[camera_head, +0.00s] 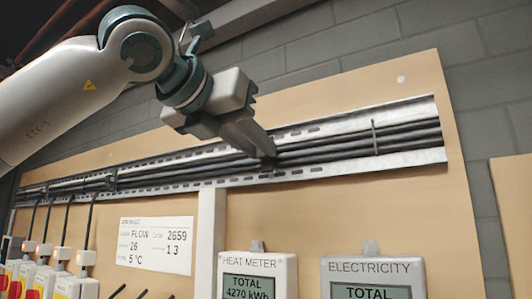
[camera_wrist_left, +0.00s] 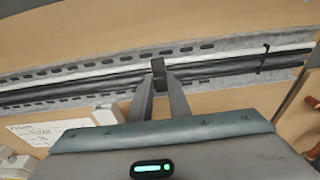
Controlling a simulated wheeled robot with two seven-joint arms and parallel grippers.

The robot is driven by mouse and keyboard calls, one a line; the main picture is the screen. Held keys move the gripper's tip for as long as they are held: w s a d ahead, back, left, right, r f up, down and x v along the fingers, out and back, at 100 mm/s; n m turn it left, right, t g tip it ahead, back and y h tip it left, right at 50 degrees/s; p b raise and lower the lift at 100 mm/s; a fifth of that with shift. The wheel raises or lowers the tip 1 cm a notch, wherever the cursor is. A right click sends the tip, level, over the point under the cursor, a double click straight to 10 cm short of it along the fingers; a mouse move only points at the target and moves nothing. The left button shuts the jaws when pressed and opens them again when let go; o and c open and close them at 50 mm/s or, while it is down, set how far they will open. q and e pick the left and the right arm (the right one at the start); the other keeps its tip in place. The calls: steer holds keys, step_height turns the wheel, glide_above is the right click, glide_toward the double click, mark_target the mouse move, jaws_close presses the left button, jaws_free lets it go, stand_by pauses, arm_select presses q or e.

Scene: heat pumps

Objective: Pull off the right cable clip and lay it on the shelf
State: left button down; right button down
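My left gripper (camera_head: 268,158) reaches from upper left to the cable tray (camera_head: 410,112) on the wall board. In the left wrist view, its two fingers (camera_wrist_left: 160,84) stand on either side of a dark block-like cable clip (camera_wrist_left: 158,66). The clip fills the gap at the fingertips and sits on the dark cables (camera_wrist_left: 100,79). In the head view, the fingers mostly hide this clip. A thinner dark clip (camera_head: 375,137) crosses the cables farther right and also shows in the left wrist view (camera_wrist_left: 262,58). Another dark clip (camera_head: 111,181) is farther left. My right gripper is not in view. I see no shelf.
Below the tray are a white display panel (camera_head: 156,244), a heat meter (camera_head: 257,275) and an electricity meter (camera_head: 373,275). A white vertical duct (camera_head: 209,240) rises to the tray. Red and yellow units (camera_head: 45,280) stand at lower left.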

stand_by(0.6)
arm_select(q)
steer(key=shift+f+b+v, duration=0.2)
steer(key=shift+b+v, duration=0.6)
steer(key=shift+v, duration=0.3)
steer(key=shift+f+b+v, duration=0.15)
steer(key=shift+b+v, duration=0.25)
steer(key=shift+v, duration=0.45)
steer(key=shift+f+b+v, duration=0.2)
steer(key=shift+b+v, duration=0.25)
steer(key=shift+v, duration=0.4)
steer(key=shift+f+b+v, duration=0.15)
steer(key=shift+b+v, duration=0.25)
steer(key=shift+v, duration=0.45)
steer(key=shift+a, duration=0.1)
